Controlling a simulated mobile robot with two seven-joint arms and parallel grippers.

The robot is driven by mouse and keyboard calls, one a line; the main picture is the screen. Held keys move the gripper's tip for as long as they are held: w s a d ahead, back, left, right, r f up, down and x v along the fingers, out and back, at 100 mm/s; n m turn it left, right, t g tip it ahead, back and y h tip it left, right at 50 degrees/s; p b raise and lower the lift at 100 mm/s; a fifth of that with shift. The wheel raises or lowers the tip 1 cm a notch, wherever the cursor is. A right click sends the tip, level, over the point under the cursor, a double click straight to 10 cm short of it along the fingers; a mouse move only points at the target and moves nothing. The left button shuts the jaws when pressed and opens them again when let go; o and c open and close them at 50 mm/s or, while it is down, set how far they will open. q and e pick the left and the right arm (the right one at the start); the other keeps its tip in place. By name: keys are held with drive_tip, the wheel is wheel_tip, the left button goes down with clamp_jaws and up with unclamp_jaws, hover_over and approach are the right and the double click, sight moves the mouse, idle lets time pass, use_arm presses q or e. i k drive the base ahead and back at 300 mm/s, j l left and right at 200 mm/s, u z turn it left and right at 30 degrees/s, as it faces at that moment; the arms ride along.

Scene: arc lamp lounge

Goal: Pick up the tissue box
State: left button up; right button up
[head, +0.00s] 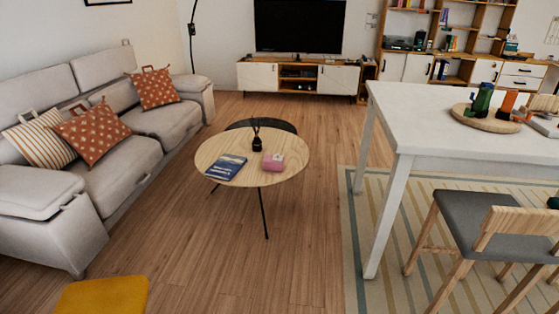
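A small pink box (273,162), which looks like the tissue box, sits on the round wooden coffee table (222,148) in the middle of the head view. It is near the right side of the tabletop. A blue book (226,167) lies to its left, and a small dark vase (257,142) with thin sticks stands just behind it. Neither of my grippers is in view.
A grey sofa (135,163) with cushions lines the left. A white table (463,105) and a grey-seated chair (473,213) stand on a striped rug at the right. A yellow stool (102,296) is at the front left. Wooden floor (225,245) before the coffee table is clear.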

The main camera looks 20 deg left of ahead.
sight(269, 165)
drive_tip(key=i+l, duration=0.1)
drive_tip(key=i, duration=0.3)
drive_tip(key=i+l, duration=0.1)
drive_tip(key=i, duration=0.3)
drive_tip(key=i+l+u, duration=0.1)
drive_tip(key=i, duration=0.3)
drive_tip(key=i+j, duration=0.3)
drive_tip(key=i, duration=0.15)
drive_tip(key=i+j+u, duration=0.1)
drive_tip(key=i+j, duration=0.15)
drive_tip(key=i, duration=0.2)
drive_tip(key=i+j, duration=0.3)
drive_tip(key=j, duration=0.15)
drive_tip(key=i+j, duration=0.25)
drive_tip(key=j, duration=0.15)
drive_tip(key=i+j, duration=0.15)
drive_tip(key=i, duration=0.25)
